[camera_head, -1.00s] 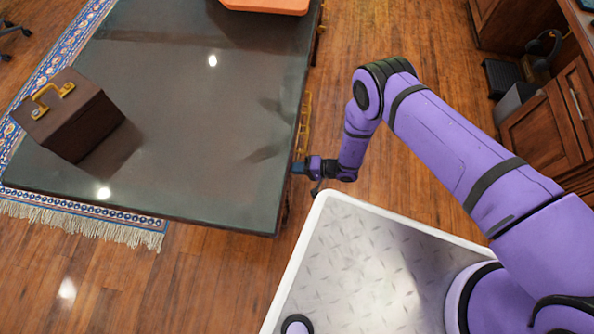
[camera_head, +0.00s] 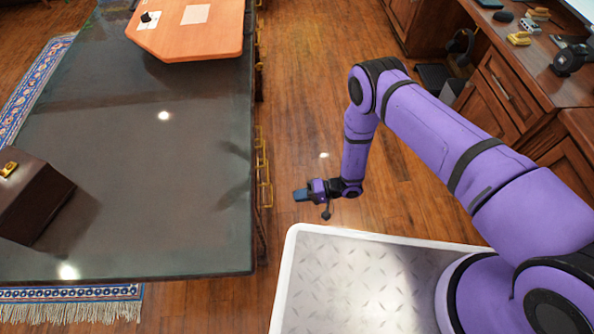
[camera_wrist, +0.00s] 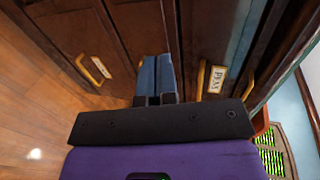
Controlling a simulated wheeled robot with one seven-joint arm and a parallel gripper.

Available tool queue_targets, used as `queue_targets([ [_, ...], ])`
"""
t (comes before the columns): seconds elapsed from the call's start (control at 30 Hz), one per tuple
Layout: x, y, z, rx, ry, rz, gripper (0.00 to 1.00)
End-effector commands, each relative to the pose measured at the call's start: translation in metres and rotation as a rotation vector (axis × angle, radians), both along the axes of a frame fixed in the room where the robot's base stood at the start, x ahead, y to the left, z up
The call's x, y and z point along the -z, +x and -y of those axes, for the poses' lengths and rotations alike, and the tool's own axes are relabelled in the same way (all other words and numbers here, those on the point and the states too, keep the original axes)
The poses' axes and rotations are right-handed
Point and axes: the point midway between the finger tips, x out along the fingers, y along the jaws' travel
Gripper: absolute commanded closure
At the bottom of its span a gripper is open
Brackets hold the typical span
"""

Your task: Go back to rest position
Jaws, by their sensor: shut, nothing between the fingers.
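My gripper (camera_head: 302,195) hangs at the end of my bent purple arm in the head view. It is over the wooden floor, a little right of the dark table (camera_head: 170,190) and apart from it. In the wrist view its two blue fingers (camera_wrist: 155,75) are together with nothing between them. Behind them are dark wooden fronts with a brass handle (camera_wrist: 92,70) on the left and a labelled one (camera_wrist: 215,80) on the right.
A brown box with a brass handle (camera_head: 30,205) sits on the table's left. An orange board (camera_head: 190,35) lies at its far end. A wooden desk (camera_head: 535,70) with small items stands at right. The floor (camera_head: 310,90) between is clear.

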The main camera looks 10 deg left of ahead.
Motion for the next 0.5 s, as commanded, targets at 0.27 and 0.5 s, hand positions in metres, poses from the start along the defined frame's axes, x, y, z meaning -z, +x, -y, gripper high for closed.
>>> queue_targets([
  [0.27, -0.003, 0.002, 0.0, -0.002, 0.001, 0.0, 1.0],
  [0.5, -0.062, 0.037, -0.007, -0.042, 0.006, -0.005, 1.0],
])
